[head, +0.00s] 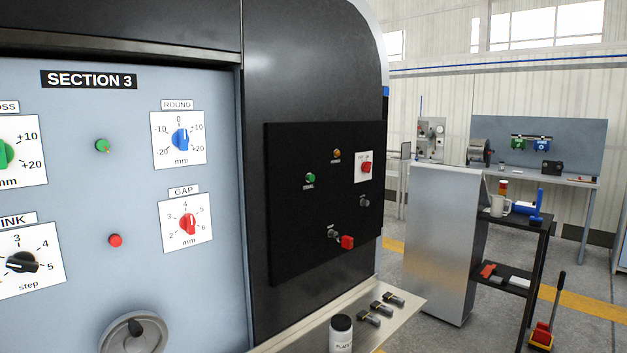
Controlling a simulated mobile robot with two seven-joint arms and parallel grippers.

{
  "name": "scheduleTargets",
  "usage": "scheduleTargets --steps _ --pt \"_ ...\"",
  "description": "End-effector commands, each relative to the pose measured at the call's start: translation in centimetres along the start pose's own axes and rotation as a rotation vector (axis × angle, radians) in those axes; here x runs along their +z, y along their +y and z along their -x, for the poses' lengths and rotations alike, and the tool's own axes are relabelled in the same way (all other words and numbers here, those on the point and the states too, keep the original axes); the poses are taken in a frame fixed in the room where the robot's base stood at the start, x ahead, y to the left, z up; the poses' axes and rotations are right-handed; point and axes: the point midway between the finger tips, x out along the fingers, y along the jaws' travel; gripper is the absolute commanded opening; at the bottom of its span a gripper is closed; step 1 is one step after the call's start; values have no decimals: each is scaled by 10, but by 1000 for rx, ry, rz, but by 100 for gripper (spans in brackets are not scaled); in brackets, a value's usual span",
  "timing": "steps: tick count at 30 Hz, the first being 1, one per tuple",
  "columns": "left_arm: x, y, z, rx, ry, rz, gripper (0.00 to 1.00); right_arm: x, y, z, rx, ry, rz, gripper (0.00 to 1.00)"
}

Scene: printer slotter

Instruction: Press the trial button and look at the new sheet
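A black control panel (290,235) is mounted on the dark machine housing at the centre. On it are a green button (310,177), an orange button or lamp (337,154), a red control on a white plate (366,167), a red button (347,242) and two dark knobs. Their small labels are too blurred to read, so I cannot tell which is the trial button. I see no printed sheet. Neither of my grippers is in view.
The grey SECTION 3 panel (75,180) at left carries blue ROUND (181,139) and red GAP (188,223) dials. A ledge below holds a white jar (341,335) and dark clamps (381,308). A metal cabinet (437,240) and black cart (530,280) stand at right.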

Motion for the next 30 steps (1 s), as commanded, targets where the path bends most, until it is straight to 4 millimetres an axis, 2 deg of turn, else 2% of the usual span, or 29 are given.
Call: scheduleTargets --steps 2,12,15,30 --pt "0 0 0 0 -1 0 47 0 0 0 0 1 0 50" --pt "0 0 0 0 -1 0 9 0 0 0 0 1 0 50" --pt "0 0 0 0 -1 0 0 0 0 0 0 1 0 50" --pt "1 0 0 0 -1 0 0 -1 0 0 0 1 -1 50"
